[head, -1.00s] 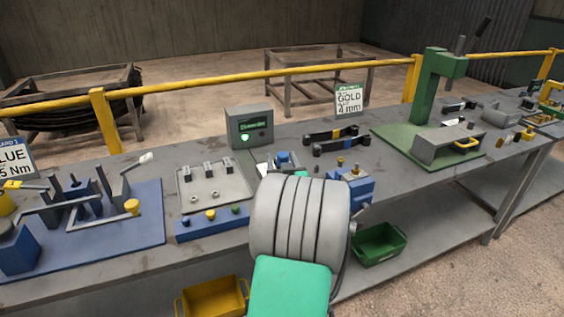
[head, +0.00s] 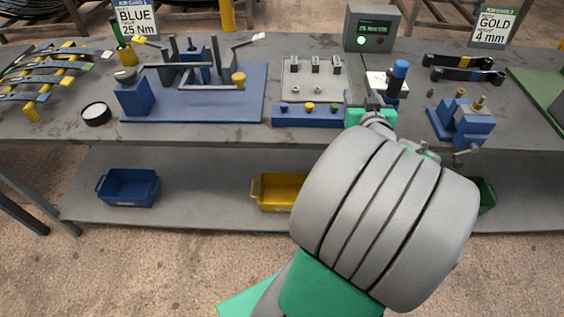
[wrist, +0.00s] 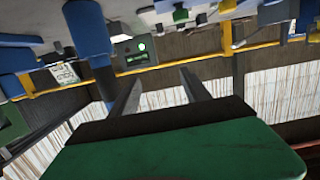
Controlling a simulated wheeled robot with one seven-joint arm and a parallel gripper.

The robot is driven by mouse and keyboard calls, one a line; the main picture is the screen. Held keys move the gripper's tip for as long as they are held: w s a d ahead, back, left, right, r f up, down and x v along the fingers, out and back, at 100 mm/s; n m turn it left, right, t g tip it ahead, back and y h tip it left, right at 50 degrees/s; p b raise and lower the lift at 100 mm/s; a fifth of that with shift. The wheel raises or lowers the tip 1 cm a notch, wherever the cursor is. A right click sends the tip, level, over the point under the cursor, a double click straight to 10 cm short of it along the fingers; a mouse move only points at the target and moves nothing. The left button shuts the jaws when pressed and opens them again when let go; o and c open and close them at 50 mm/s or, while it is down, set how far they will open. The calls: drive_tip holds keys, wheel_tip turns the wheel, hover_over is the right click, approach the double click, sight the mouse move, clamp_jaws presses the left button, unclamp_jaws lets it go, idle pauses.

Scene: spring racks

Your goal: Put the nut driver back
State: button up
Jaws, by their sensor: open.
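An upright tool with a blue handle (head: 399,74) and a dark lower part stands on a small block with a white plate in the head view; it may be the nut driver, but I cannot be sure. My gripper (wrist: 160,78) is open and empty in the wrist view; in the head view my arm mostly hides it. In the wrist view a large blue cylindrical shape (wrist: 88,32) is close beside the left finger, outside the jaws. I cannot tell whether they touch.
The display box (head: 371,30) with a green light stands behind. A grey plate (head: 314,78) with clips and a blue fixture board (head: 208,98) lie to the left; a blue vise (head: 462,122) is to the right. Blue (head: 128,187) and yellow (head: 274,192) bins sit on the lower shelf.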

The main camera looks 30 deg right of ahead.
drive_tip(key=w+a+f+n+g+y, duration=0.1)
drive_tip(key=w+a+y, duration=0.1)
drive_tip(key=a, duration=0.3)
drive_tip(key=w+a+f+n+y, duration=0.1)
drive_tip(key=a+f+y, duration=0.1)
drive_tip(key=a, duration=0.3)
drive_tip(key=w+a+f+n+g+y, duration=0.1)
drive_tip(key=w+a+f+y, duration=0.1)
drive_tip(key=a, duration=0.3)
drive_tip(key=shift+w+a+f+n+g, duration=0.15)
drive_tip(key=shift+w+a+n+g, duration=0.15)
drive_tip(key=shift+w+n, duration=0.1)
drive_tip(key=s+a+f+n+g+y, duration=0.1)
drive_tip(key=s+a+f+g, duration=0.2)
drive_tip(key=a, duration=0.5)
drive_tip(key=s+a+f+n+g+y, duration=0.1)
drive_tip(key=s+a+g+y, duration=0.15)
drive_tip(key=s+a, duration=0.4)
drive_tip(key=s+a+r+g+h+p, duration=0.1)
drive_tip(key=s+a+r+g+p, duration=0.1)
drive_tip(key=s+a+r+p, duration=0.1)
drive_tip(key=shift+a+r+g+p, duration=0.35)
drive_tip(key=shift+a+r, duration=0.3)
drive_tip(key=shift+r, duration=0.25)
